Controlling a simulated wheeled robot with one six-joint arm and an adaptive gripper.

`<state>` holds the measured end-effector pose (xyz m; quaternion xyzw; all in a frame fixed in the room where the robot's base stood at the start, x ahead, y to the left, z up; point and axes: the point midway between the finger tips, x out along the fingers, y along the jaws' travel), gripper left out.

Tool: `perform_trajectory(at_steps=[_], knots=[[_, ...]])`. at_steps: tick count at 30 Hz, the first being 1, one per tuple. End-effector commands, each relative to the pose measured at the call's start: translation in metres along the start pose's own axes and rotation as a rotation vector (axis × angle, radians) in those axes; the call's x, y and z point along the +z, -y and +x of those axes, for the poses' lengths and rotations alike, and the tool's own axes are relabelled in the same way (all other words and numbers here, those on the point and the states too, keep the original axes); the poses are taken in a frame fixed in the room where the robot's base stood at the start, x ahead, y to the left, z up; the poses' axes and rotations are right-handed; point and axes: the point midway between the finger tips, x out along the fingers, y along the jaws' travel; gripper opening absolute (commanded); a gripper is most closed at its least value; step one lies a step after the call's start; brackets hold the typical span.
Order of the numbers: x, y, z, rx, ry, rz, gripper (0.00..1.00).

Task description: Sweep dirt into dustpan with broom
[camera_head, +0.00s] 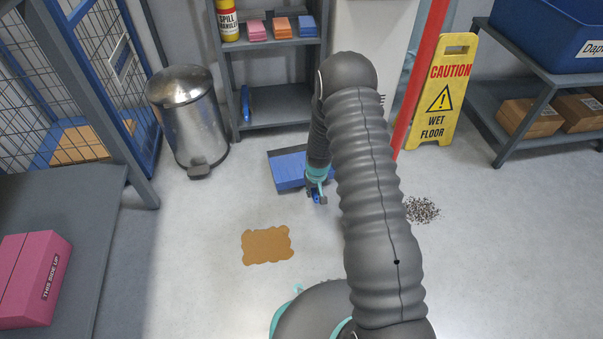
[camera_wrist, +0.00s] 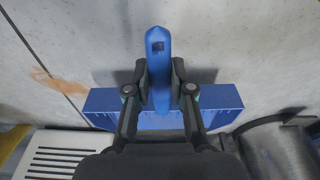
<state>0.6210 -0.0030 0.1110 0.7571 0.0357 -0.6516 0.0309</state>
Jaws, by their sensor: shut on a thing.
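The blue dustpan (camera_head: 288,170) lies on the floor in front of the grey shelf, its right side hidden behind my arm. My gripper (camera_head: 318,196) is at its near side. In the wrist view my gripper (camera_wrist: 160,85) is shut on the dustpan's upright-looking blue handle (camera_wrist: 158,42), with the wide blue pan (camera_wrist: 105,103) behind the fingers. A pile of dark and light dirt (camera_head: 424,209) lies on the floor right of my arm. A red pole (camera_head: 424,75) stands behind my arm; I cannot tell whether it belongs to a broom.
A brown spill (camera_head: 267,245) lies on the floor left of my arm. A metal bin (camera_head: 190,115) stands left of the shelf (camera_head: 275,85). A yellow wet-floor sign (camera_head: 440,95) stands behind the dirt. A grey table (camera_head: 85,235) is at left, a rack (camera_head: 490,100) at right.

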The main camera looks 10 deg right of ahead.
Motion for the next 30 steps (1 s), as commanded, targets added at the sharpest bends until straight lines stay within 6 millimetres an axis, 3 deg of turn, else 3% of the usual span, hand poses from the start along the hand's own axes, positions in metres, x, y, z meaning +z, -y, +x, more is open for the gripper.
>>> perform_trajectory(at_steps=[3, 15, 30], knots=[[-0.004, 0.000, -0.020, 0.000, -0.003, 0.001, 0.00], [-0.011, 0.000, -0.066, 0.000, -0.002, 0.001, 0.00], [-0.010, 0.000, -0.076, 0.001, -0.003, 0.004, 0.00]])
